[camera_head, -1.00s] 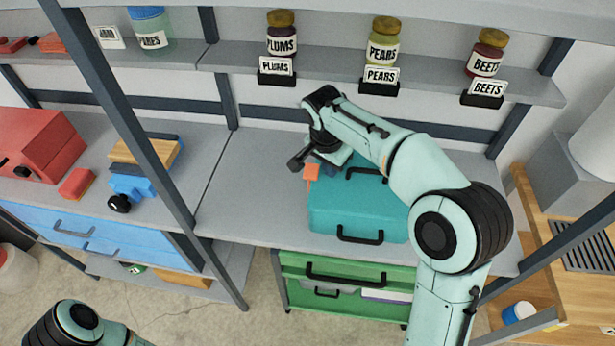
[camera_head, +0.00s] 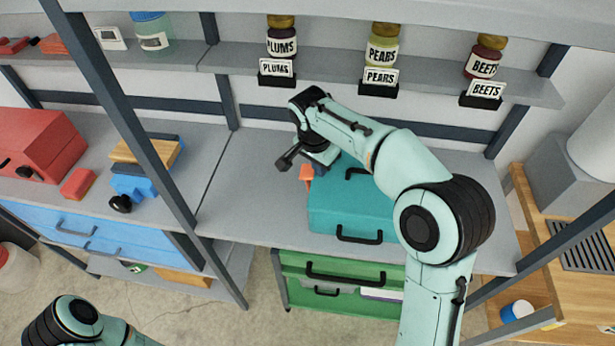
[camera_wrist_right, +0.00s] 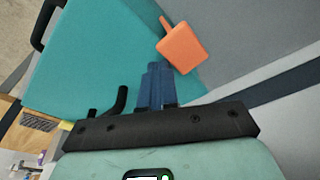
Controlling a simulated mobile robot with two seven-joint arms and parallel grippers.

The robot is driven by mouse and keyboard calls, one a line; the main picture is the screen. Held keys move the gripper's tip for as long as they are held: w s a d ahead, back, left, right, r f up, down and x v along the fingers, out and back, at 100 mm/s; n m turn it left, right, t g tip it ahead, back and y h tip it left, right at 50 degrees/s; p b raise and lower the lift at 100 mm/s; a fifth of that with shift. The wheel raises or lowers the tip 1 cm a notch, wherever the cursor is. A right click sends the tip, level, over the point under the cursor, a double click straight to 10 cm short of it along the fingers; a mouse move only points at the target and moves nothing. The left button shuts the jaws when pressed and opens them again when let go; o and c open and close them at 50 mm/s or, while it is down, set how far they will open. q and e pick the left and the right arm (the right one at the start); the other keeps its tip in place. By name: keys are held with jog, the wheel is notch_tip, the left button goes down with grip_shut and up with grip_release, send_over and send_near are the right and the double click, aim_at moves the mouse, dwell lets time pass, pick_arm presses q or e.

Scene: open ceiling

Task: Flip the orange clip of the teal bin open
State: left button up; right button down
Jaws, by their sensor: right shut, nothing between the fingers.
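The teal bin (camera_head: 345,208) sits on the grey bench, with black handles on its front and top. Its orange clip (camera_head: 306,173) is at the bin's left edge. In the right wrist view the clip (camera_wrist_right: 183,50) appears as an orange block with a thin stem, sticking out past the edge of the teal lid (camera_wrist_right: 95,70). My right gripper (camera_wrist_right: 154,72) has its blue fingers shut and empty, just beside the clip; I cannot tell whether they touch. In the head view my right wrist hides the fingertips. My left gripper is out of view; only part of that arm shows.
A shelf with plums (camera_head: 281,38), pears (camera_head: 382,45) and beets (camera_head: 484,58) jars runs behind the arm. A dark upright post (camera_head: 130,120) stands to the left. The bench (camera_head: 245,205) left of the bin is clear. Green drawers (camera_head: 335,285) are below.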

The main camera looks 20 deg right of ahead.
aim_at(308, 170)
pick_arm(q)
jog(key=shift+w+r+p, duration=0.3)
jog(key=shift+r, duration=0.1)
pick_arm(e)
jog(key=shift+w+a, duration=0.45)
jog(key=shift+a, duration=0.3)
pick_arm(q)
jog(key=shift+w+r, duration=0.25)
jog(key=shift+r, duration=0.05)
pick_arm(e)
jog(key=shift+w+a+f, duration=0.15)
jog(key=shift+w+a, duration=0.3)
jog(key=shift+a, duration=0.25)
jog(key=shift+s+d+r+p, duration=0.15)
jog(key=shift+r+p, duration=0.35)
jog(key=shift+r, duration=0.55)
jog(key=shift+s+d+r+p, duration=0.15)
jog(key=shift+r+p, duration=0.35)
jog(key=shift+r, duration=0.5)
jog(key=shift+d+r+p, duration=0.15)
jog(key=shift+r+p, duration=0.15)
jog(key=shift+r, duration=0.45)
jog(key=shift+d+r+p, duration=0.1)
jog(key=shift+r+p, duration=0.2)
jog(key=shift+r, duration=0.45)
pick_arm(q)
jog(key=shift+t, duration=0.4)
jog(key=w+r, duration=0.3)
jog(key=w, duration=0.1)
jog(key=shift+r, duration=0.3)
